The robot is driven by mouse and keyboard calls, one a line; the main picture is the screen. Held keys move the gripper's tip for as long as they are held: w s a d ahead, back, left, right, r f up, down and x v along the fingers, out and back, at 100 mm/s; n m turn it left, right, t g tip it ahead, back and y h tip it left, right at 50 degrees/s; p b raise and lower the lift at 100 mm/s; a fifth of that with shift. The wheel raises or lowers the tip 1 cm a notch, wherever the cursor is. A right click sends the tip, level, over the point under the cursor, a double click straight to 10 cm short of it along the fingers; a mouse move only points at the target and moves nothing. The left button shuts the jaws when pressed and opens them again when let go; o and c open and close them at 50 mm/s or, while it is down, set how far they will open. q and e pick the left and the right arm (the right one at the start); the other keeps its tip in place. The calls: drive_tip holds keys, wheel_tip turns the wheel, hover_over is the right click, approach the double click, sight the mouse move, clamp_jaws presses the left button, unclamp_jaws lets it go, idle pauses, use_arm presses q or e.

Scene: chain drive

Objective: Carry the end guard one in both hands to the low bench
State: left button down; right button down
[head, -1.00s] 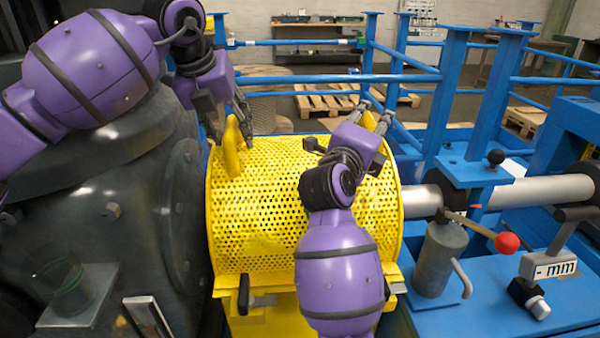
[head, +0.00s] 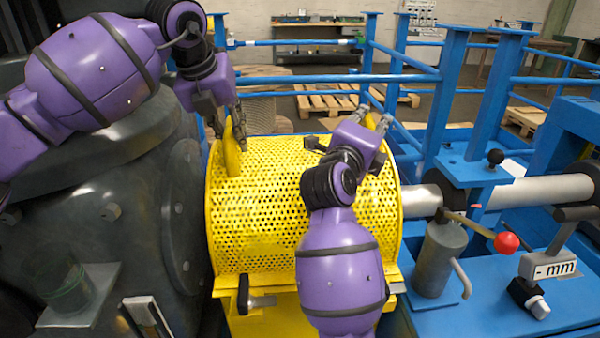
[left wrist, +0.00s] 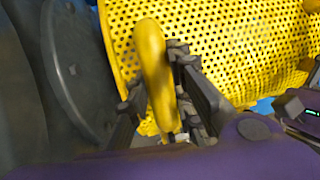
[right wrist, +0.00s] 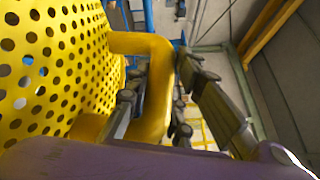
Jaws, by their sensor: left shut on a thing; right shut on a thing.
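The end guard one is a yellow perforated curved cover (head: 262,215) in the middle of the head view, sitting over the machine between the dark housing and the blue frame. My left gripper (head: 240,140) is at its left handle (head: 231,152); in the left wrist view its fingers (left wrist: 158,95) close around the yellow handle (left wrist: 154,65). My right gripper (head: 375,118) is at the far right side of the guard.
A dark housing (head: 110,230) stands close on the left. Blue posts and rails (head: 400,70) stand behind and right. A lever with a red knob (head: 507,242) and a grey cylinder (head: 435,260) are right of the guard. Wooden pallets (head: 325,102) lie on the floor behind.

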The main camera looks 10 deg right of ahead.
drive_tip(key=shift+f, duration=0.1)
